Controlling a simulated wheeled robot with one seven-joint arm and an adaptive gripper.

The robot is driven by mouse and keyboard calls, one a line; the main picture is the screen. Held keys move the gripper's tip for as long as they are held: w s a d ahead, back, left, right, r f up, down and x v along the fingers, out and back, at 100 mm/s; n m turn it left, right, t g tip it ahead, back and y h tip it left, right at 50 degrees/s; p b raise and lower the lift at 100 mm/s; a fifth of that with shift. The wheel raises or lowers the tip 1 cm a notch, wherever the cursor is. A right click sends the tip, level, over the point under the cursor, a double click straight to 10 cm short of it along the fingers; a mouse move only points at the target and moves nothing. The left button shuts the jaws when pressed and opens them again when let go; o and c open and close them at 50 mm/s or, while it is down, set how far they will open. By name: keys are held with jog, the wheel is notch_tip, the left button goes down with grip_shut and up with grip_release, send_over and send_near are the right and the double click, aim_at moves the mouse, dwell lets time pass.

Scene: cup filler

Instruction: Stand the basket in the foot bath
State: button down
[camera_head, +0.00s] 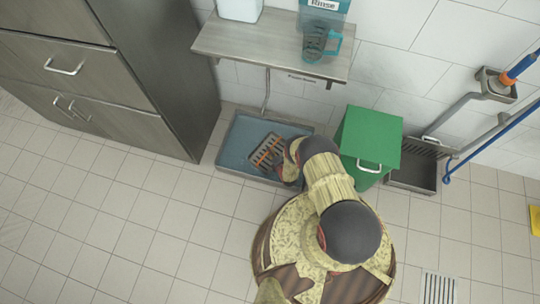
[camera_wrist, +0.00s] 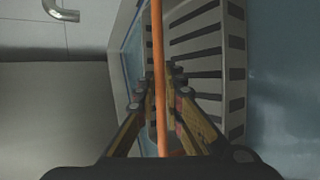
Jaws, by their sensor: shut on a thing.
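The foot bath (camera_head: 236,147) is a shallow blue-grey tray on the floor under the shelf; its blue surface also fills the right of the wrist view (camera_wrist: 285,95). The basket (camera_head: 264,158) is grey and slotted, with an orange handle (camera_wrist: 157,55), and shows within the bath's outline. In the wrist view, its slotted side (camera_wrist: 205,45) lies just beyond my fingers. My gripper (camera_wrist: 164,82) is shut on the orange handle. In the head view my arm hides the gripper and part of the basket. I cannot tell whether the basket's bottom touches the bath.
A green bin (camera_head: 371,140) stands right of the bath, close to my arm. Metal cabinets (camera_head: 110,75) stand at the left. A shelf (camera_head: 270,42) with a teal jug (camera_head: 316,42) overhangs the back. A dark grated basin (camera_head: 414,168) is farther right. Tiled floor is clear in front.

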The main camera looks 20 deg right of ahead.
notch_tip(320, 180, down, 3)
jog(key=shift+f+b, duration=0.1)
jog(key=shift+b, duration=0.65)
jog(key=c, duration=1.9)
grip_release()
jog(key=p+v, duration=0.5)
jog(key=v, duration=0.7)
